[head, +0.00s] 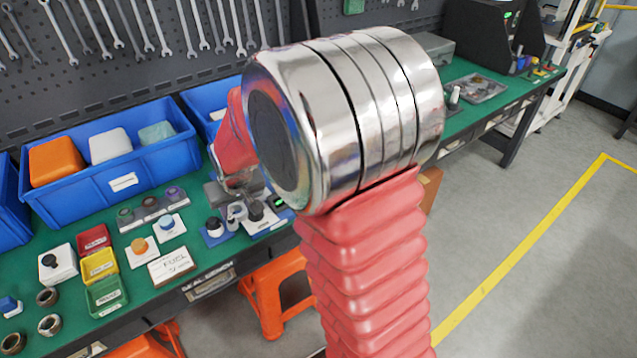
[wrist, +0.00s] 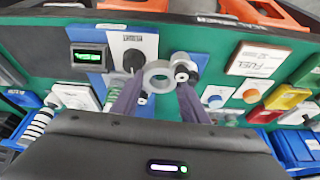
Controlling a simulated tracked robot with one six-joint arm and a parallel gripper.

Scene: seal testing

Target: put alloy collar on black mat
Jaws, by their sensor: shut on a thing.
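The alloy collar, a pale grey ring (wrist: 160,76), sits between the fingertips of my gripper (wrist: 158,88) in the wrist view. My gripper is shut on it, low over the green bench. In the head view the collar (head: 237,212) shows small beside my arm, and my arm hides part of the gripper. A white plate with a round black piece (wrist: 134,52) lies just left of the collar in the wrist view. I cannot pick out a black mat for certain.
A blue pad with a black-and-white part (head: 214,230) is close to the collar. A green-lit display (wrist: 88,56), a FUEL card (head: 172,265) and red, yellow and green trays (head: 106,292) crowd the bench. Blue bins (head: 110,185) stand behind.

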